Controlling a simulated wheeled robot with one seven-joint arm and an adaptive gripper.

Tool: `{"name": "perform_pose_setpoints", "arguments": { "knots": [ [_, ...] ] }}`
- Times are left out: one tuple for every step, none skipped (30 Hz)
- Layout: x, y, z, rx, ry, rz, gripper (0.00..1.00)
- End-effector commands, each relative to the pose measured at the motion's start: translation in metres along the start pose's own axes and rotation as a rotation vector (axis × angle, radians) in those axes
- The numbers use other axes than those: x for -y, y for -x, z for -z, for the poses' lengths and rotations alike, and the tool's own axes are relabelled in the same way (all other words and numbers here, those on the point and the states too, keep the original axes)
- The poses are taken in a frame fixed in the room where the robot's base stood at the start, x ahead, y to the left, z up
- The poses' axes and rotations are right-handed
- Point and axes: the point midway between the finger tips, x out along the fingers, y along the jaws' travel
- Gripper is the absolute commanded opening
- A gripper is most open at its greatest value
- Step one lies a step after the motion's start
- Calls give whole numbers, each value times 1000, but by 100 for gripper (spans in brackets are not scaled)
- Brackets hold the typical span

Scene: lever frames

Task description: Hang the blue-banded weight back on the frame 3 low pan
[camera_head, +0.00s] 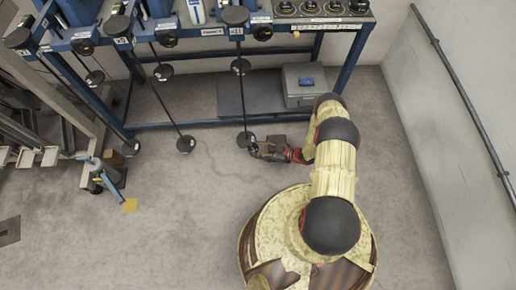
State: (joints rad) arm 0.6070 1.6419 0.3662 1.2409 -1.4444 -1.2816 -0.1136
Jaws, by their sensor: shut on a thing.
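My gripper (256,150) is low near the floor, at the bottom end of a long thin rod. It is shut on a small dark thing, which is too small to identify. A black disc-like low pan (246,138) hangs at the foot of that rod, touching or just beside my fingertips. No blue band shows at the jaws; the weight's band is hidden or too small to tell. The rod hangs from the right part of a blue lever frame (290,24). I cannot read the frame numbers clearly.
A blue-handled tool (100,172) stands at the left. The middle floor is clear.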

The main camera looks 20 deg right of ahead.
Motion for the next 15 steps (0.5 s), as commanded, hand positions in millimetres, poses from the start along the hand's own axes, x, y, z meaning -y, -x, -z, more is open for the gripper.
{"name": "perform_pose_setpoints", "arguments": {
  "knots": [
    [-3,-2,1,-1,3,0,12],
    [-4,-3,2,-1,3,-1,12],
    [-6,-5,2,-2,3,-1,12],
    [-7,-6,3,-2,3,-1,12],
    [-8,-7,3,-2,3,-1,12],
    [-9,-9,4,-2,2,-1,12],
    [-10,-10,4,-2,2,-1,12],
    [-11,-11,4,-2,2,-1,12],
    [-12,-12,5,-2,2,-1,12],
    [-13,-13,5,-2,2,-1,12],
    [-14,-14,5,-2,2,-1,12],
    [-16,-16,6,-2,2,-1,12],
    [-17,-17,6,-1,2,-1,12],
    [-18,-18,6,-2,2,-1,12],
    [-20,-20,7,-2,2,-1,12]
  ]
}}
